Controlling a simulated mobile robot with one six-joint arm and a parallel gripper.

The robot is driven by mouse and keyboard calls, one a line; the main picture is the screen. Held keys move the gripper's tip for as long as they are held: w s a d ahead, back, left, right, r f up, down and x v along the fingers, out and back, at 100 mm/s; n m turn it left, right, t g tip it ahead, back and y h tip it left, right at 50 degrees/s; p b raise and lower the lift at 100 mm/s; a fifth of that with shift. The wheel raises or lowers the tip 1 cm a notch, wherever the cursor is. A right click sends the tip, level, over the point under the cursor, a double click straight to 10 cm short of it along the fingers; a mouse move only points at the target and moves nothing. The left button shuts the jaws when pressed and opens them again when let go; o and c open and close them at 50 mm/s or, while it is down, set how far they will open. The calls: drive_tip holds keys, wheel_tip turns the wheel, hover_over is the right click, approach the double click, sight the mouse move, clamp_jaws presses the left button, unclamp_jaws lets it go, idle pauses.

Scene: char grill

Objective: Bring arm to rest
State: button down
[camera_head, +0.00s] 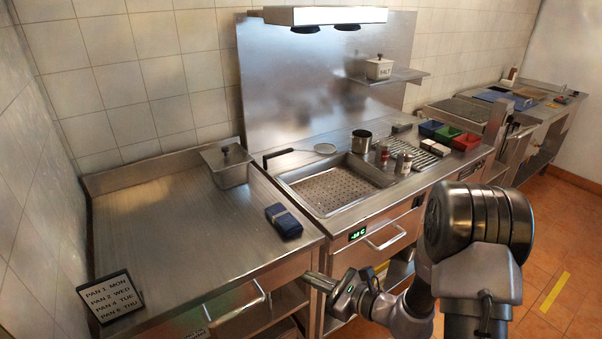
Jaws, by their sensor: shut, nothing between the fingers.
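My arm is at the lower right of the head view, folded in front of the counter's front side. My gripper (318,280) points left at the end of the arm, in front of the drawers and near the gap between the two counter units. It looks shut, and nothing shows in it. The fingertips are small in this view. The arm's large dark joint covers part of the counter front and the floor behind it.
Drawer handles (388,238) stick out near my gripper.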

drive_tip(key=s+a+r+n+g+h, duration=0.1)
drive_tip(key=s+a+r+n+g, duration=0.25)
drive_tip(key=s+r+n, duration=0.45)
drive_tip(key=s+a+r+n+g+h, duration=0.15)
drive_tip(key=s+r+n+g, duration=0.25)
drive_tip(key=s+r+n, duration=0.45)
drive_tip(key=s+d+r+n+t+h, duration=0.3)
drive_tip(key=s+d+h, duration=0.4)
drive_tip(key=s+d, duration=0.3)
drive_tip(key=shift+d+r+n+t, duration=0.2)
drive_tip(key=shift+n+t, duration=0.15)
